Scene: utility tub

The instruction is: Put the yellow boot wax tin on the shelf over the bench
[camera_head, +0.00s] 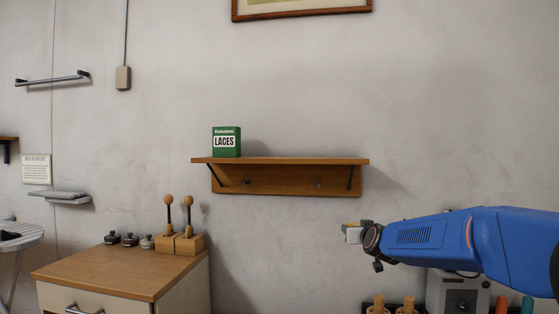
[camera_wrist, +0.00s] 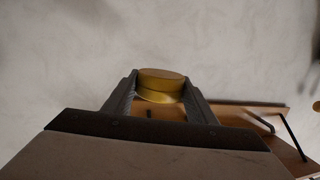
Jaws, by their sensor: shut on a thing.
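The yellow boot wax tin (camera_wrist: 162,79) is a short round tin held between the two dark fingers of my gripper (camera_wrist: 160,92) in the wrist view. My gripper is shut on it. In the head view my gripper (camera_head: 354,233) is at the end of the blue arm, in front of the wall, lower than the shelf and near its right end. The tin cannot be made out clearly there. The wooden shelf (camera_head: 310,161) is on the wall. In the wrist view part of the shelf (camera_wrist: 240,117) shows beyond the fingers, to the right.
A green laces box (camera_head: 226,142) stands on the left part of the shelf; its middle and right are bare. A wooden-topped cabinet (camera_head: 115,266) with knobs and two levers is at lower left. A grey machine (camera_head: 458,294) stands below my arm.

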